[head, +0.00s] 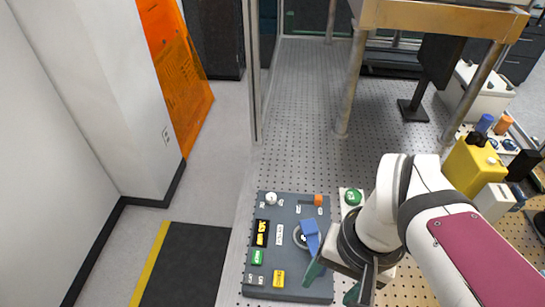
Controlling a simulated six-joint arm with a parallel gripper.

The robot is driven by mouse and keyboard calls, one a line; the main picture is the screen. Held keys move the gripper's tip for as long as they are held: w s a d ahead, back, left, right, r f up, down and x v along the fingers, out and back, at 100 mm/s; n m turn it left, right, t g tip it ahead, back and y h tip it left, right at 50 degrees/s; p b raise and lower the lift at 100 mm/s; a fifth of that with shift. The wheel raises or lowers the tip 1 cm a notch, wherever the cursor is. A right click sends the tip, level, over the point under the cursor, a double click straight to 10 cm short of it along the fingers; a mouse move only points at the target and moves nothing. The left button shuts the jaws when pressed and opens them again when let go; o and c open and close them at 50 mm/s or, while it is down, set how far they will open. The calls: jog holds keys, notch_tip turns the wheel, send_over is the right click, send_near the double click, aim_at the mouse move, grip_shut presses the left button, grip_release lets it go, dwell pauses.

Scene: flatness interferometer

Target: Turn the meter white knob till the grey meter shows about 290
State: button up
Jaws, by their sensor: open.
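A dark grey panel (305,285) lies on the perforated table at the lower middle of the head view. A round white knob (271,198) sits at its far left corner. Below the knob is a black display (262,233) with yellow characters, too small to read. I cannot tell for sure which part is the grey meter, and no value is legible. My gripper (334,282) is over the panel's near right edge, with its two dark green fingers apart and nothing seen between them. It is well away from the white knob.
The panel also carries a blue lever (310,238) on a round dial, an orange block (318,200), a green block (257,257) and a yellow block (278,278). A green button (352,196) is right of the panel. A yellow container (472,165) stands farther right.

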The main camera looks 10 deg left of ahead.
jog(key=w+a+r+n, duration=0.1)
jog(key=w+a+n, duration=0.15)
jog(key=w, duration=0.55)
jog(key=w+a+r+n, duration=0.1)
jog(key=w+a+n, duration=0.15)
jog(key=w, duration=0.55)
jog(key=n+h, duration=0.2)
jog(key=n, duration=0.5)
send_over(271, 196)
notch_tip(271, 196, down, 6)
jog(key=f, duration=0.1)
notch_tip(271, 196, down, 13)
jog(key=shift+f, duration=0.6)
grip_shut()
